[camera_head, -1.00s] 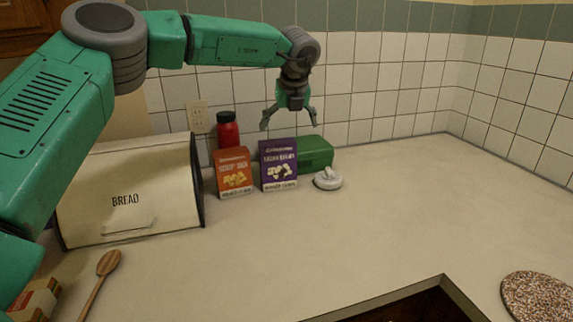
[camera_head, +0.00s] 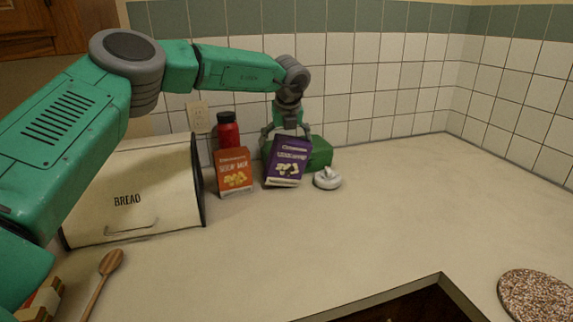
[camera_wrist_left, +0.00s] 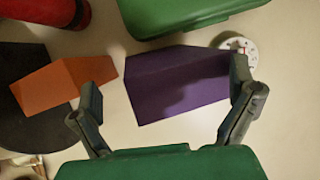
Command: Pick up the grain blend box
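A purple box (camera_head: 288,160) with a pale food picture stands on the counter, tilted to the right; its small label is too blurred to read surely. An orange box (camera_head: 235,171) stands left of it. My left gripper (camera_head: 287,131) is at the top of the purple box, pointing down, with its fingers apart. In the left wrist view, the purple box (camera_wrist_left: 178,82) lies between the open fingers (camera_wrist_left: 166,88). The right finger overlaps its right end, and a gap separates the left finger from it. My right gripper is in neither view.
A green box (camera_head: 320,153) is behind the purple box, and a white round timer (camera_head: 327,178) sits to its right. A red bottle (camera_head: 228,130) and a bread bin (camera_head: 140,195) are at left. The counter at right is mostly clear; a sink opening (camera_head: 400,305) is in front.

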